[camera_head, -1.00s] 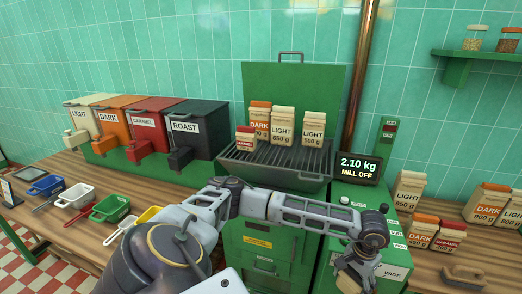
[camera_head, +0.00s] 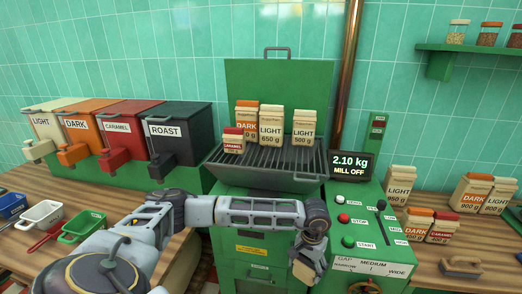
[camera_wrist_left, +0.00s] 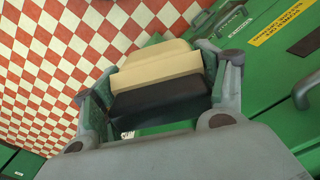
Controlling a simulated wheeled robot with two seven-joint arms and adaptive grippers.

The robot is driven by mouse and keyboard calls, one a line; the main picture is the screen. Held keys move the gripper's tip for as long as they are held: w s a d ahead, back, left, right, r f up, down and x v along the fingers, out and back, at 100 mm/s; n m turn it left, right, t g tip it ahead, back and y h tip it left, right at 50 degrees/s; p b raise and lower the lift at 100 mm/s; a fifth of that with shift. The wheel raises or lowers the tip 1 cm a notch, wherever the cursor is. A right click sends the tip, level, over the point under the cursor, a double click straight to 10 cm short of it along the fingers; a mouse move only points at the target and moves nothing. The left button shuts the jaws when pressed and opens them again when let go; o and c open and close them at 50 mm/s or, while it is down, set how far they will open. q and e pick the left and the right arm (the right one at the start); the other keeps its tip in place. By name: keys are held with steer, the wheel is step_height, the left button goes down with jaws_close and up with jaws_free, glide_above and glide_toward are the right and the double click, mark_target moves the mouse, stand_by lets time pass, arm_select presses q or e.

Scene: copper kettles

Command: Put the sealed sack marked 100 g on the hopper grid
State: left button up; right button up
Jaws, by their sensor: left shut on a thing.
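My left gripper (camera_head: 306,264) is low in front of the green mill, below the hopper. In the left wrist view my left gripper (camera_wrist_left: 157,78) is shut on a small tan sack (camera_wrist_left: 155,68) with a dark band below; no mark on it is readable. The hopper grid (camera_head: 265,160) is a dark slatted tray on the mill, above and to the left of the gripper. On it stand a DARK sack (camera_head: 246,118), a small CARAMEL sack (camera_head: 233,142), a LIGHT 650 g sack (camera_head: 271,126) and a LIGHT 500 g sack (camera_head: 304,130). My right gripper is out of view.
The display (camera_head: 351,165) reads 2.10 kg, MILL OFF, above the control panel (camera_head: 368,222). More sacks, including a LIGHT one (camera_head: 399,185), stand on the right bench. Dispensers (camera_head: 182,135) and scoops are at left. The grid's front and right parts are bare.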

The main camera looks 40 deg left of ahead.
arm_select(q)
steer(key=shift+a+f, duration=0.1)
steer(key=shift+a, duration=0.25)
steer(key=shift+w+a+r, duration=0.1)
steer(key=shift+a+r, duration=0.1)
steer(key=shift+a, duration=0.1)
steer(key=shift+w+a+r, duration=0.15)
steer(key=shift+w+r, duration=0.2)
steer(key=shift+r, duration=0.25)
steer(key=w+a+r+n+p, duration=0.1)
steer(key=w+a+r+p, duration=0.15)
steer(key=a+r, duration=0.4)
steer(key=w+a+r+n+p, duration=0.1)
steer(key=w+a+r, duration=0.2)
steer(key=r, duration=0.7)
steer(key=w+a+r+n+p, duration=0.1)
steer(key=w+a+r+n, duration=0.15)
steer(key=a+r, duration=0.45)
step_height(320, 180, up, 10)
steer(key=s+a+n+p, duration=0.1)
steer(key=s+a+n, duration=0.1)
steer(key=n, duration=0.5)
steer(key=s+n, duration=0.4)
steer(key=n, duration=1)
steer(key=s+a+r+n, duration=0.1)
steer(key=s+n, duration=0.2)
steer(key=n, duration=1.2)
steer(key=shift+s+r, duration=0.2)
steer(key=shift+s, duration=0.2)
